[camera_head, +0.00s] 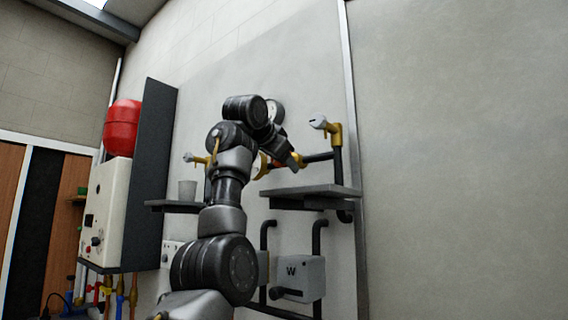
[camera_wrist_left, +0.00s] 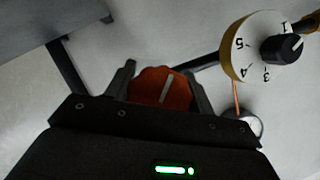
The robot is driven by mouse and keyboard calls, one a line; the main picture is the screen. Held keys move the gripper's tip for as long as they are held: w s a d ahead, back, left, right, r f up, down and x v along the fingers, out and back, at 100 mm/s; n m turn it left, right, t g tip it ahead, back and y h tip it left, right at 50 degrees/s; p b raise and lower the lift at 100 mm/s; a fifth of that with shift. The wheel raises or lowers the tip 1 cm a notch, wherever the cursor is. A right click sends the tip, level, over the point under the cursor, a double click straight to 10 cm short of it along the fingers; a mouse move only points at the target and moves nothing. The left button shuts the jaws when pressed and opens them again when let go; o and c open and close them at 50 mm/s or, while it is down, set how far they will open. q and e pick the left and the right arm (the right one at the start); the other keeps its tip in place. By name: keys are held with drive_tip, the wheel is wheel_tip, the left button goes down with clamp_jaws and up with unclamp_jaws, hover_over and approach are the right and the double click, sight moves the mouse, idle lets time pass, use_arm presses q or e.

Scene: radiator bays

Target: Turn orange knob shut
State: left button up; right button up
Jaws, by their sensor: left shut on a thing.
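The orange knob (camera_wrist_left: 162,88) shows in the left wrist view, a round ribbed cap with a pale line across its face. The line is tilted, its upper end leaning right. My left gripper (camera_wrist_left: 161,92) is shut on the knob, with one dark finger on each side. In the head view my left gripper (camera_head: 292,157) is at the pipework above the right-hand shelf, and my arm and gripper hide most of the knob there. My right gripper is not in view.
A white numbered dial with a black knob (camera_wrist_left: 284,48) is close to the right of the gripper. A brass valve with a grey head (camera_head: 319,122) stands right of it. Grey shelves (camera_head: 310,191) and a box marked W (camera_head: 300,275) are below. A red tank (camera_head: 122,126) is left.

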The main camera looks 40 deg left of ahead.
use_arm(q)
drive_tip(key=m+y, duration=0.1)
drive_tip(key=m, duration=0.1)
drive_tip(key=m+y+b, duration=0.1)
drive_tip(key=m, duration=0.1)
drive_tip(key=shift+a+f+t, duration=0.1)
drive_tip(key=shift+a+t, duration=0.1)
drive_tip(key=shift+t, duration=0.2)
drive_tip(key=shift+w+r+m+t+y+b, duration=0.1)
drive_tip(key=shift+r+m+t+y+b, duration=0.2)
drive_tip(key=shift+m, duration=0.55)
drive_tip(key=shift+f+m+t+y+b, duration=0.1)
drive_tip(key=shift+m+t+y, duration=0.3)
drive_tip(key=shift+m, duration=0.45)
drive_tip(key=o, duration=1)
drive_tip(key=shift+r, duration=0.15)
